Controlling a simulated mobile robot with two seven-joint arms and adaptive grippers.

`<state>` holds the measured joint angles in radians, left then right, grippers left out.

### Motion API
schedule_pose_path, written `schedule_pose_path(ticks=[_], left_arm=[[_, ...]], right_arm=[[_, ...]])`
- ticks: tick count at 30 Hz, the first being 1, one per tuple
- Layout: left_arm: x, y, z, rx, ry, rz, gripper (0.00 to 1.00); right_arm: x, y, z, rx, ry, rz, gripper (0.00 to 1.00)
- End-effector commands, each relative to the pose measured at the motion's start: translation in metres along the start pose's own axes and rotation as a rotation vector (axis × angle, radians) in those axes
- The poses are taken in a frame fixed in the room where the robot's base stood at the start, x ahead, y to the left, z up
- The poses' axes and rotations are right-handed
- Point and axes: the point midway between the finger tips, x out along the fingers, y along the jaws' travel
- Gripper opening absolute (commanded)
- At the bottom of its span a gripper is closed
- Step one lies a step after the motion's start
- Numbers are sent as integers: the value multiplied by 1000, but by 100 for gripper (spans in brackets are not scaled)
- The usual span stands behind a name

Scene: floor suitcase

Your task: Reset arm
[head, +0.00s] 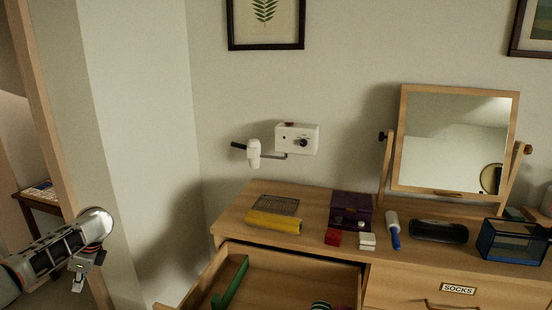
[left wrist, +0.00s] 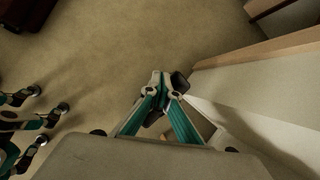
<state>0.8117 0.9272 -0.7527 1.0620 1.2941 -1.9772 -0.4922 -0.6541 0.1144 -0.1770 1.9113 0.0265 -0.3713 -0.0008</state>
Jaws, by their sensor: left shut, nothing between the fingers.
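My left arm comes in at the lower left of the head view, away from the dresser. My left gripper (head: 78,284) hangs at its end, beside the wall corner, with no object at it. In the left wrist view the gripper's teal fingers (left wrist: 168,84) meet at their tips, shut and empty, above the carpet. My right gripper is not in view.
A wooden dresser (head: 315,239) stands right of my left arm, with an open drawer (head: 285,252) holding a green item (head: 230,283). A mirror (head: 455,140) and small objects stand on top. A wall corner with wooden trim (left wrist: 255,51) is near the gripper.

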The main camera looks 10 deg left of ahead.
Motion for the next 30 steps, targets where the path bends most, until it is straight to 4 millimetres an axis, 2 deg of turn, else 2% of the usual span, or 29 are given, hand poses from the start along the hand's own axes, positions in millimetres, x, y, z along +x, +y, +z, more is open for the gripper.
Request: schedule_pose_path(ticks=[1,2,3,14,18,22,26,30], left_arm=[[1,0,19,-18,-17,1,0],[4,1,23,-24,-23,0,0],[13,5,9,-24,-15,-15,0],[72,32,-45,-109,47,-184,0],[97,55,-75,-144,115,-282,0],[110,81,-104,-169,208,-375,0],[114,111,-131,-184,323,-458,0],[106,149,-158,-189,468,-526,0]], right_arm=[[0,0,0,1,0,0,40],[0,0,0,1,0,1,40],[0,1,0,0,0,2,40],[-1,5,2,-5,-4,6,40],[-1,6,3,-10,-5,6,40],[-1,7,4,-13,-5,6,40],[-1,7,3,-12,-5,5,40],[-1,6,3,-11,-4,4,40]])
